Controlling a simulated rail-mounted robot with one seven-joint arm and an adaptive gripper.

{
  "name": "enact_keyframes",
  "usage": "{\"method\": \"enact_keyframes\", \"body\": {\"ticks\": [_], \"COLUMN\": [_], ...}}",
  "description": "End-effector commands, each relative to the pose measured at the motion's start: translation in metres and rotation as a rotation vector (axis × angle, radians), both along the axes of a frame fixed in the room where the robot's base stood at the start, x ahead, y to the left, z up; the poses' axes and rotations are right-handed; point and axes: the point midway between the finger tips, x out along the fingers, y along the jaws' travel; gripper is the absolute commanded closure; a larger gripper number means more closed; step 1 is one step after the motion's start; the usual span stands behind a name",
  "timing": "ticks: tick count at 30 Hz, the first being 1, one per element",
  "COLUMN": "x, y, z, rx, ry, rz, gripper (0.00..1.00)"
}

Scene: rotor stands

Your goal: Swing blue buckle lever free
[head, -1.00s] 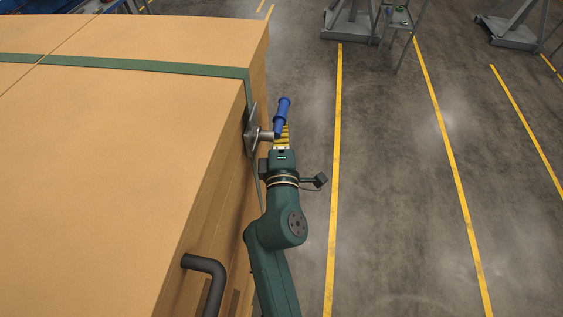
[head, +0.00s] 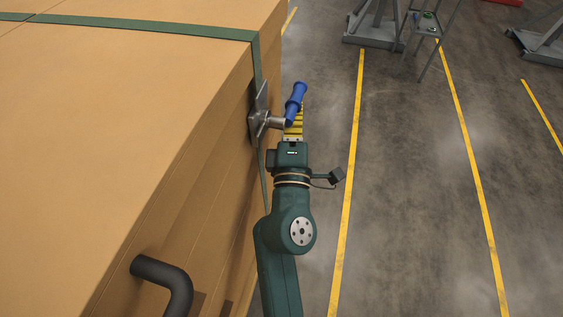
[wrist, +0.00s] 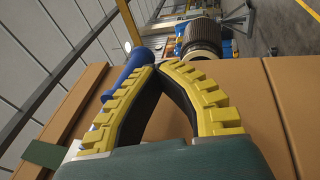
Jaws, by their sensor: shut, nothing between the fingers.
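The blue buckle lever (head: 296,101) sticks out from a grey metal buckle (head: 260,115) on the side of a large tan crate (head: 130,140). The lever slants up and slightly right in the head view. A green strap (head: 150,29) runs over the crate to the buckle. My gripper (head: 295,112) is right at the lever, its yellow fingers partly hidden behind it. In the wrist view my gripper (wrist: 158,67) has its fingertips together with nothing between them. The blue lever (wrist: 128,72) lies behind and left of the left finger. I cannot tell whether they touch.
A black bar handle (head: 170,278) juts from the crate's near side. Floor right of my arm is open, marked with yellow lines (head: 350,160). Grey stands (head: 377,25) stand farther off. The crate side is close to the left of my arm.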

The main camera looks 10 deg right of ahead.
Motion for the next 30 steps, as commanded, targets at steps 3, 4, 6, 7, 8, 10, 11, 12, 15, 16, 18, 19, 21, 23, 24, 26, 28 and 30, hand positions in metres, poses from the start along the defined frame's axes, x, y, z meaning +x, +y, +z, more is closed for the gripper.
{"method": "enact_keyframes", "body": {"ticks": [3, 4, 6, 7, 8, 10, 11, 12, 15, 16, 18, 19, 21, 23, 24, 26, 28, 30], "x": [-0.004, -0.006, -0.013, -0.018, -0.023, -0.038, -0.045, -0.054, -0.076, -0.081, -0.094, -0.098, -0.106, -0.11, -0.112, -0.113, -0.113, -0.113], "y": [0.002, 0.003, 0.005, 0.007, 0.008, 0.013, 0.016, 0.018, 0.025, 0.026, 0.03, 0.032, 0.034, 0.035, 0.036, 0.036, 0.036, 0.036], "z": [0.014, 0.013, 0.009, 0.008, 0.005, -0.001, -0.003, -0.008, -0.017, -0.019, -0.023, -0.025, -0.028, -0.03, -0.03, -0.031, -0.031, -0.031], "rx": [-0.007, -0.007, -0.007, -0.007, -0.006, -0.005, -0.005, -0.005, -0.004, -0.002, -0.002, -0.001, -0.001, -0.001, -0.001, -0.001, -0.001, 0.0], "ry": [-0.026, -0.026, -0.023, -0.023, -0.02, -0.017, -0.016, -0.013, -0.007, -0.005, -0.004, -0.003, -0.002, -0.002, -0.002, -0.001, -0.001, 0.0], "rz": [0.003, 0.003, 0.003, 0.003, 0.004, 0.004, 0.005, 0.005, 0.002, 0.002, 0.002, 0.002, 0.002, 0.001, 0.001, 0.001, 0.001, 0.001], "gripper": [1.0, 1.0, 1.0, 1.0, 1.0, 1.0, 1.0, 1.0, 1.0, 1.0, 1.0, 1.0, 1.0, 1.0, 1.0, 1.0, 1.0, 1.0]}}
